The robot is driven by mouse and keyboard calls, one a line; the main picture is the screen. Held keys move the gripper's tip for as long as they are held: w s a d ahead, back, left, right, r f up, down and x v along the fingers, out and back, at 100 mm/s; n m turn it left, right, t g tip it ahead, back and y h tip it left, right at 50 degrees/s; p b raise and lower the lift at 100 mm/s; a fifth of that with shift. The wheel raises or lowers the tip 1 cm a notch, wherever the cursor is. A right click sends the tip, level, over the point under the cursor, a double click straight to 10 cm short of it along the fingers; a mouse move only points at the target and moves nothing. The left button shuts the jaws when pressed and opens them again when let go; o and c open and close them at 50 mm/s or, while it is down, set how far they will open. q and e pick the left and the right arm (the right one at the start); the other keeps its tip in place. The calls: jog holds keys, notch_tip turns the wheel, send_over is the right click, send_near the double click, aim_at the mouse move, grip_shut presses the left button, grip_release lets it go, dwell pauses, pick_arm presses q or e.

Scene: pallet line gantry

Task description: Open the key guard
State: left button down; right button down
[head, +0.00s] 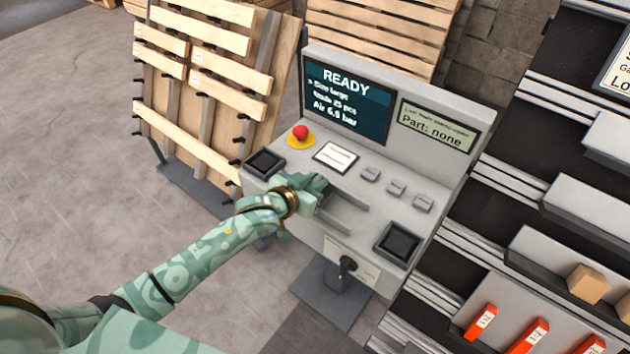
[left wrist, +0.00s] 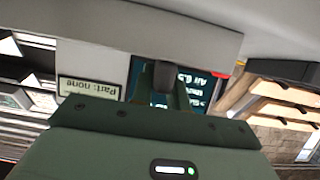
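The grey control console (head: 335,190) stands in the middle of the head view. A dark key switch (head: 347,265) sits on a pale plate on its front face. My right gripper is not in view.
A red stop button (head: 300,132) on a yellow base, a white card (head: 336,156), several small grey buttons (head: 396,187) and dark square pads (head: 397,243) are on the console. The READY screen (head: 345,100) rises behind. Pallets (head: 205,75) stand left; shelving (head: 570,210) stands right.

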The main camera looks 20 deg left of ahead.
pick_arm(q)
jog(key=d+p, duration=0.1)
jog(key=d, duration=0.1)
jog(key=s+d+p, duration=0.1)
jog(key=d, duration=0.1)
jog(key=s+d, duration=0.1)
jog(key=d, duration=0.2)
jog(key=shift+s+r+p, duration=0.15)
jog(key=shift+s+p, duration=0.1)
jog(key=shift+p, duration=0.15)
jog(key=shift+s+d, duration=0.15)
jog(key=shift+d, duration=0.25)
jog(key=c, duration=1.4)
grip_release()
jog(key=shift+o, duration=0.2)
jog(key=p+v, duration=0.4)
jog(key=v, duration=1.2)
